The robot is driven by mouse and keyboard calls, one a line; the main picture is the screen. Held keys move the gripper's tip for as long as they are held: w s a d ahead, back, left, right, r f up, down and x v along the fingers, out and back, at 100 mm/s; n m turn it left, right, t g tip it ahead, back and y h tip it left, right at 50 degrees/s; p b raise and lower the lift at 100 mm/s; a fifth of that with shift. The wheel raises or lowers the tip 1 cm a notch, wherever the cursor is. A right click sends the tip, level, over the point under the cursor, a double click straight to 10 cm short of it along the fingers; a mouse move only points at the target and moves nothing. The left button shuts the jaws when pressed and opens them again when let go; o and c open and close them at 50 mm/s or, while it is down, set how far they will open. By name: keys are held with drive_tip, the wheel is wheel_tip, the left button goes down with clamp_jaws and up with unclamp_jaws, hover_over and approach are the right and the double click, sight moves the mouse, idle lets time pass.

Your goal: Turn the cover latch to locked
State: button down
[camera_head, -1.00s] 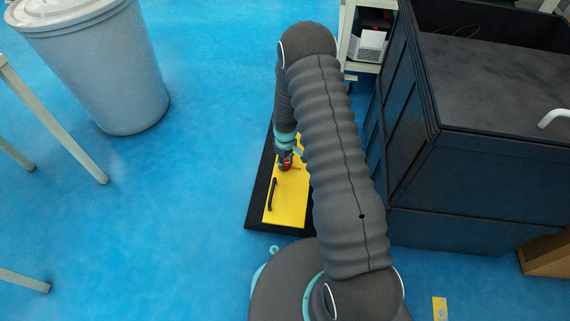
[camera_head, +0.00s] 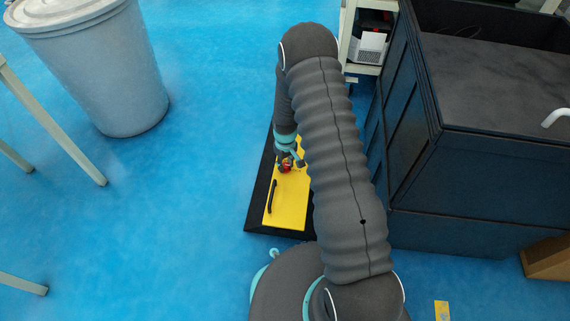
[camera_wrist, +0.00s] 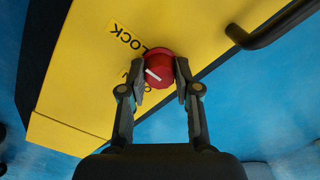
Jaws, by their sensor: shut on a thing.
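The cover latch is a round red knob (camera_wrist: 158,66) with a white line on its face, on a yellow cover (camera_wrist: 75,85). The line runs slantwise, one end toward the upper left. The word LOCK is printed on the cover to the upper left of the knob; a second label at the knob's lower left is partly hidden by a finger. My gripper (camera_wrist: 162,75) is shut on the knob, one finger on each side. In the head view the red knob (camera_head: 286,168) shows small below my gripper, and the yellow cover (camera_head: 290,205) lies low near the floor.
A black handle (camera_wrist: 268,30) stands on the cover, right of the knob in the wrist view. A black base (camera_head: 257,208) borders the cover. A large grey bin (camera_head: 105,75) stands left, a dark crate (camera_head: 480,165) right. Blue floor is clear between bin and cover.

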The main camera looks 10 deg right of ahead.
sight(285, 164)
drive_tip(key=c, duration=0.8)
unclamp_jaws()
drive_tip(key=shift+w, duration=0.1)
wheel_tip(285, 164, up, 12)
drive_tip(key=shift+r, duration=0.1)
